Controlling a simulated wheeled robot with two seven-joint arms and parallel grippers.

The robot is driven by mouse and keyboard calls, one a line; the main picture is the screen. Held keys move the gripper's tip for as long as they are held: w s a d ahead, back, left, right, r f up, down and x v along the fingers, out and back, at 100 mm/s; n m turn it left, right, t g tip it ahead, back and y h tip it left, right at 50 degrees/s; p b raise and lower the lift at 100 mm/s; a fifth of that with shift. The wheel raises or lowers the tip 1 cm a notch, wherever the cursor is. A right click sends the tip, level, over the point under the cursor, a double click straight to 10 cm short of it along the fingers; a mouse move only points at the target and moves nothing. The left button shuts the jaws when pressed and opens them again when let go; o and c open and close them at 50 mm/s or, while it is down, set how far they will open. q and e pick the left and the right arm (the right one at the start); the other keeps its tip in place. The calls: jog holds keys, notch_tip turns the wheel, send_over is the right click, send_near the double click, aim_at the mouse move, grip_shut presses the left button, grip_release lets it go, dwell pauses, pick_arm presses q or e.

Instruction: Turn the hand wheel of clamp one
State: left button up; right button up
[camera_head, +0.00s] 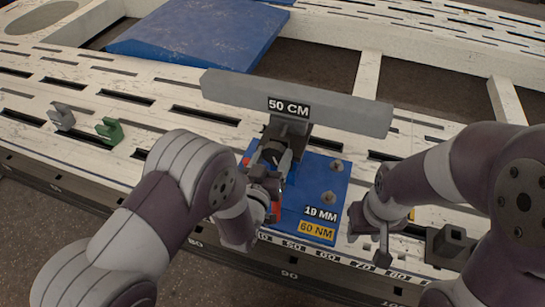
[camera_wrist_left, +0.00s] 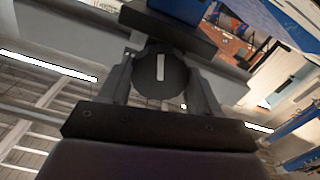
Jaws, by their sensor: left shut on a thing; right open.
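The hand wheel (camera_wrist_left: 176,78) is a dark round disc with a white bar mark, upright in the left wrist view. My left gripper (camera_wrist_left: 160,85) has one finger on each side of it and is shut on it. In the head view my left gripper (camera_head: 273,172) is at the front of the dark clamp (camera_head: 289,131) and hides the wheel. The clamp stands at a blue plate (camera_head: 318,180), behind which runs a grey bar (camera_head: 235,90) marked 50 CM. My right gripper (camera_head: 380,235) is open, right of the plate, apart from the clamp; its fingers are partly hidden.
The plate bears 19 MM and 60 NM labels and two bolts (camera_head: 330,197). A green block (camera_head: 109,131) and a grey block (camera_head: 62,117) sit on the white slotted frame (camera_head: 140,105) at left. A blue panel (camera_head: 200,35) lies behind. A dark block (camera_head: 450,243) is at right.

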pick_arm(q)
jog(key=n, duration=0.8)
jog(key=shift+n, duration=0.3)
jog(key=n, duration=0.9)
jog(key=shift+b, duration=0.35)
jog(key=n, duration=0.3)
jog(key=shift+n, duration=0.3)
jog(key=n+b, duration=0.1)
jog(key=n, duration=0.2)
jog(key=shift+f+n, duration=0.1)
jog(key=shift+n, duration=0.2)
jog(key=n+b, duration=0.1)
jog(key=n, duration=0.5)
jog(key=shift+n, duration=0.6)
